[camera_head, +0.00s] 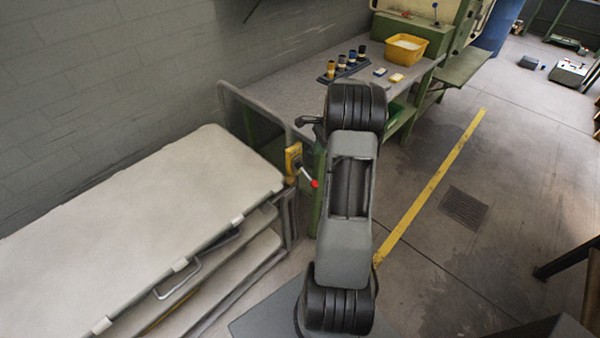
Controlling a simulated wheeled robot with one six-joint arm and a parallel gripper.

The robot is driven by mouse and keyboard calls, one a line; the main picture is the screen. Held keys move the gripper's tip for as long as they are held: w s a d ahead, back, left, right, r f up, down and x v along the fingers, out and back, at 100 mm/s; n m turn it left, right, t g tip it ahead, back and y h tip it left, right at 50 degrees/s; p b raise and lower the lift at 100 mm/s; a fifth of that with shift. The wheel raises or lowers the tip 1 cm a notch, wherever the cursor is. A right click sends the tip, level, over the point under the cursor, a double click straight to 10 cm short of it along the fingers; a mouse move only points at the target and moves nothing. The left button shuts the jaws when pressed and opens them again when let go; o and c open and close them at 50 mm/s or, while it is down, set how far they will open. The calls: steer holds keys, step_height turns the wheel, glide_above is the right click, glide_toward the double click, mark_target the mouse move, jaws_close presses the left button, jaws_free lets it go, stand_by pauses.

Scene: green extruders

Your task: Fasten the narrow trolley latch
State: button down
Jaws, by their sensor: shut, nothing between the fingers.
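A stacked trolley (130,200) with pale, flat panels stands at the left against the wall. A yellow latch unit (293,160) sits at its right end, by the green post. Its pale lever (307,175) slants down to the right and ends in a red knob (315,184). I cannot tell if the latch is fastened. My gripper (305,121) shows only as a small dark piece left of my upper arm joint, above the latch and apart from it. It is shut and empty. The rest of it is hidden behind my arm.
A grey workbench (285,85) behind holds a yellow bin (406,49) and a rack of several dark cylinders (342,66). The trolley has a side handle (178,280). Floor right of the yellow line (435,180) is mostly clear.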

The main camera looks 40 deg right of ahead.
mark_target(303, 171)
steer(key=p+x, duration=0.1)
steer(key=x, duration=0.8)
steer(key=shift+a+f, duration=0.1)
steer(key=shift+a, duration=0.05)
steer(key=a, duration=0.1)
steer(key=p, duration=0.1)
steer(key=w+a+f, duration=0.1)
steer(key=shift+a, duration=0.35)
steer(key=shift+w+a+f+p, duration=0.15)
steer(key=shift+a+p, duration=0.25)
steer(key=shift+a, duration=0.2)
